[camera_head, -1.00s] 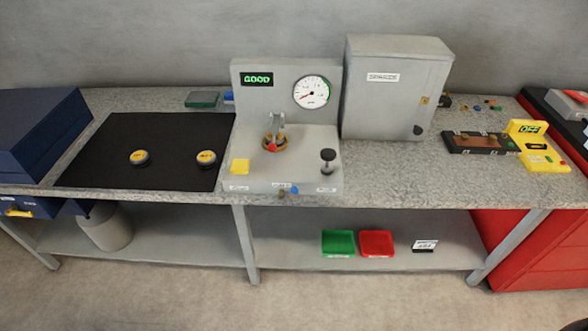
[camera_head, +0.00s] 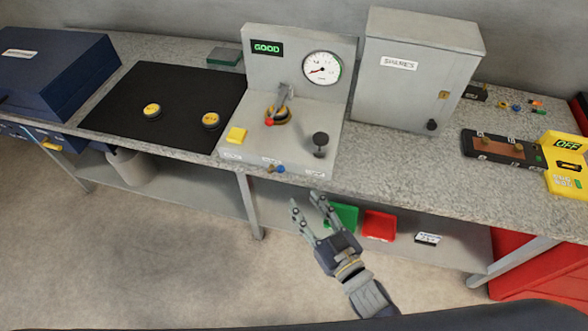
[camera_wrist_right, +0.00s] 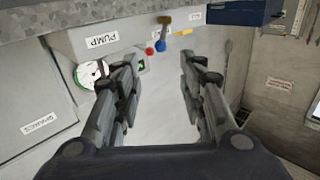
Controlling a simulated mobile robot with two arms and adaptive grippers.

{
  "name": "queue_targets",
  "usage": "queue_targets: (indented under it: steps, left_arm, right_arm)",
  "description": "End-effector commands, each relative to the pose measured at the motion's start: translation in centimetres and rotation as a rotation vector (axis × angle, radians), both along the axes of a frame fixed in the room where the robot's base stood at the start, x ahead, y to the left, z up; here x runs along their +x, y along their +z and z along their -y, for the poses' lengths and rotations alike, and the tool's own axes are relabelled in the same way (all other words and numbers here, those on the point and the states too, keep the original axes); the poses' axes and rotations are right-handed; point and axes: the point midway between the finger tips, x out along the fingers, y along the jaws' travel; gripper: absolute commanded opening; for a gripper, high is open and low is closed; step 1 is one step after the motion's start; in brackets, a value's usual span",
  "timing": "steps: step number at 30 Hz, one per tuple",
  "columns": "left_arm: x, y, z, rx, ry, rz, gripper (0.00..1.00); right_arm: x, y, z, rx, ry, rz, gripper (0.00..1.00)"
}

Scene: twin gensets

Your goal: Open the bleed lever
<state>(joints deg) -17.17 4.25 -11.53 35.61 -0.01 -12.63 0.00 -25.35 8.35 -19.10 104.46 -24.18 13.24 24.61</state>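The grey test bench unit (camera_head: 291,136) stands on the worktop with a green GOOD display and a round gauge. At its front edge, by a small label, is a small brass fitting with a blue knob (camera_head: 281,169), which looks like the bleed lever. In the right wrist view the blue knob (camera_wrist_right: 160,47) shows beyond the fingers; the lettering beside it is too small to read. My right gripper (camera_head: 306,203) is open and empty, in front of and below the knob, apart from it. Its fingers (camera_wrist_right: 160,68) also show spread in the wrist view. My left gripper is not in view.
A red-tipped clamp lever (camera_head: 270,122), yellow button (camera_head: 236,135) and black pump knob (camera_head: 320,141) sit on the unit. A grey cabinet (camera_head: 415,80) stands right of it. The worktop front edge (camera_head: 400,178) is near my right gripper. Green and red trays (camera_head: 380,225) lie on the shelf.

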Motion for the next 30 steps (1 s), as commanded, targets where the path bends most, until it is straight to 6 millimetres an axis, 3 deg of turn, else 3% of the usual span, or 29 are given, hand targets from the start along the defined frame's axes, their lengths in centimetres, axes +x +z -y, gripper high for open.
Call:
queue_targets:
  steps: [18, 30]
  left_arm:
    - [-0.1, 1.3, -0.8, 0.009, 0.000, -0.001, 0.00]
    - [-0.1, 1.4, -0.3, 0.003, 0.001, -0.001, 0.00]
  right_arm:
    - [8.4, 0.1, -4.0, 0.000, -0.002, 0.000, 0.38]
    - [9.6, 0.0, -4.6, 0.000, -0.002, -0.001, 0.38]
